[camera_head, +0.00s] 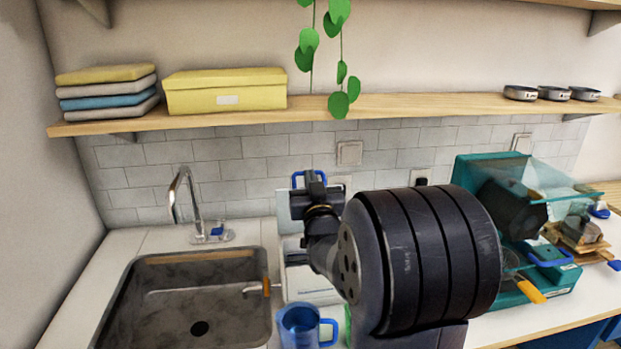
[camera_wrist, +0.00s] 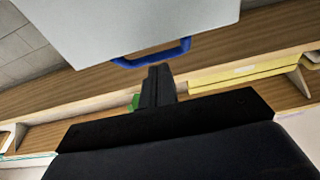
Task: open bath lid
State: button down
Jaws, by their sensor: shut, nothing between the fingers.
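The bath (camera_head: 308,287) is a white box on the counter right of the sink, partly hidden behind my arm. Its pale lid (camera_head: 283,206) stands raised at the back, with a blue handle (camera_head: 296,178) at its top edge. In the wrist view the lid (camera_wrist: 140,25) fills the top as a plain grey-white panel. Its blue handle (camera_wrist: 152,57) is just beyond my fingertips. My gripper (camera_wrist: 158,72) is shut and empty, close to the handle; I cannot tell whether it touches. In the head view my gripper (camera_head: 315,177) is in front of the lid.
A sink (camera_head: 200,300) with a tap is at left. A blue mug (camera_head: 298,328) stands in front of the bath. A teal case with a clear cover (camera_head: 520,180) and cluttered items is at right. A wooden shelf (camera_head: 420,104) runs above, with a plant hanging down.

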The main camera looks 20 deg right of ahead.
dwell(0.3)
jog(key=w, duration=0.1)
jog(key=w+d+g, duration=0.1)
jog(key=w, duration=0.1)
jog(key=shift+w+f, duration=0.15)
jog(key=shift+w, duration=0.05)
jog(key=shift+w+d, duration=0.15)
jog(key=shift+w, duration=0.3)
jog(key=shift+r, duration=0.2)
